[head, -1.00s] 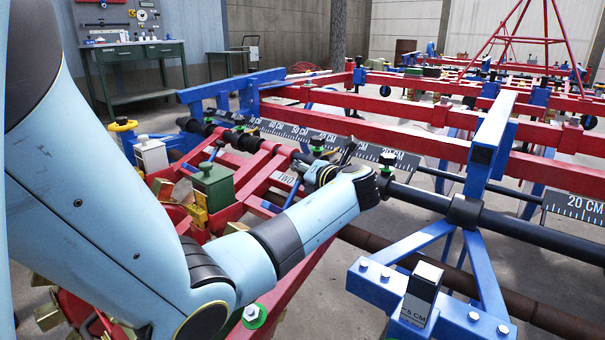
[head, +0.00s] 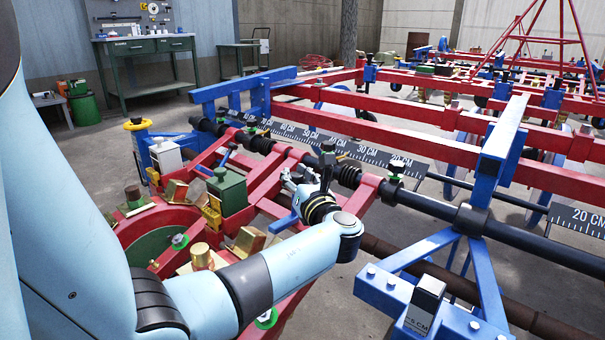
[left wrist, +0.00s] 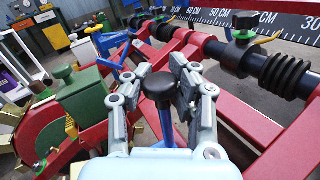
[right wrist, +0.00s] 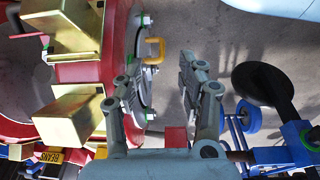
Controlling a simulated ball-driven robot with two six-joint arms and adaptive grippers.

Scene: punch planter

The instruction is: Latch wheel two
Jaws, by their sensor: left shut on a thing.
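My left gripper (head: 306,180) is at the near row unit of the red frame, below the black toolbar. In the left wrist view its two grey fingers (left wrist: 160,82) are shut on a black knob (left wrist: 159,84) atop a blue latch lever (left wrist: 166,125). The knob stands upright between the fingers; the lever's lower end is hidden by my gripper. In the head view part of a blue piece (head: 282,222) shows below the gripper. My right gripper (right wrist: 157,66) is open and empty, above a red drum (right wrist: 118,50) with brass boxes; the head view does not show it.
A black clamp (left wrist: 242,28) and black spring (left wrist: 284,74) sit on the bar right of the left gripper. A green box (left wrist: 80,97) stands to its left. A scale plate (head: 340,147) runs behind. A blue bracket (head: 440,295) stands at front right.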

